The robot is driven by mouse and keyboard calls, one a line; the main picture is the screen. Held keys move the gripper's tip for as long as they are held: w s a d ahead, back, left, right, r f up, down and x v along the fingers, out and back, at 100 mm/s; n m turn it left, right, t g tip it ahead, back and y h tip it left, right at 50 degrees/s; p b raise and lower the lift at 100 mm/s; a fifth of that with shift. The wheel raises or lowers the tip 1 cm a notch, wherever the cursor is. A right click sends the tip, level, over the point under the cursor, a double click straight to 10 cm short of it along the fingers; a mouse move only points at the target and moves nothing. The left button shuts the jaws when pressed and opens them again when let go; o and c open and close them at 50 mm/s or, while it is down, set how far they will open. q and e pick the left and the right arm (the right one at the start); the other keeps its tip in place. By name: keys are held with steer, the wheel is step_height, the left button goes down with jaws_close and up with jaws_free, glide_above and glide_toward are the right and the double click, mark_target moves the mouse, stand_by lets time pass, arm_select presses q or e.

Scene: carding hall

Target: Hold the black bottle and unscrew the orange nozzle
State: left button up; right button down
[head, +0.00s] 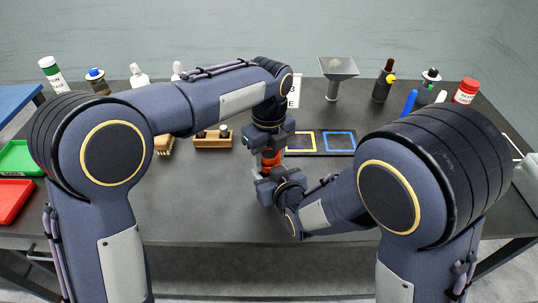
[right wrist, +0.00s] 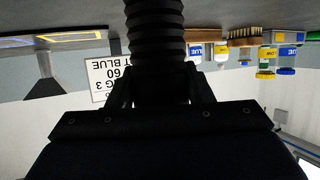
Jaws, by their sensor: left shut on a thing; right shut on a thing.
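The orange nozzle (head: 270,160) shows as a small orange patch beneath my left gripper (head: 269,149), which points down and is shut on it from above. The black bottle (right wrist: 155,50) fills the middle of the right wrist view as a dark ribbed cylinder between the fingers of my right gripper (right wrist: 160,95). My right gripper is shut on it; in the head view this gripper (head: 262,178) sits just below the nozzle. The bottle is mostly hidden there by my grippers. Whether the nozzle's thread is engaged cannot be seen.
A dark panel with yellow and blue square outlines (head: 320,150) lies right of my grippers. A wooden block (head: 213,142) and a brush (head: 163,145) lie left. A funnel (head: 338,68) and several bottles line the back. Green (head: 17,158) and red (head: 13,200) trays are far left. The front table is clear.

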arm_select(q)
steer(key=n, duration=0.6)
steer(key=o, duration=1.1)
steer(key=shift+r, duration=2.25)
steer(key=shift+c, duration=0.5)
step_height(320, 180, up, 2)
steer(key=m, duration=0.4)
steer(key=shift+m, duration=0.4)
steer(key=m, duration=0.1)
steer(key=r+m, duration=0.1)
steer(key=m, duration=0.1)
steer(key=shift+r+m, duration=0.1)
steer(key=shift+m, duration=0.2)
steer(key=shift+f, duration=0.2)
step_height(320, 180, down, 7)
steer(key=shift+f, duration=0.15)
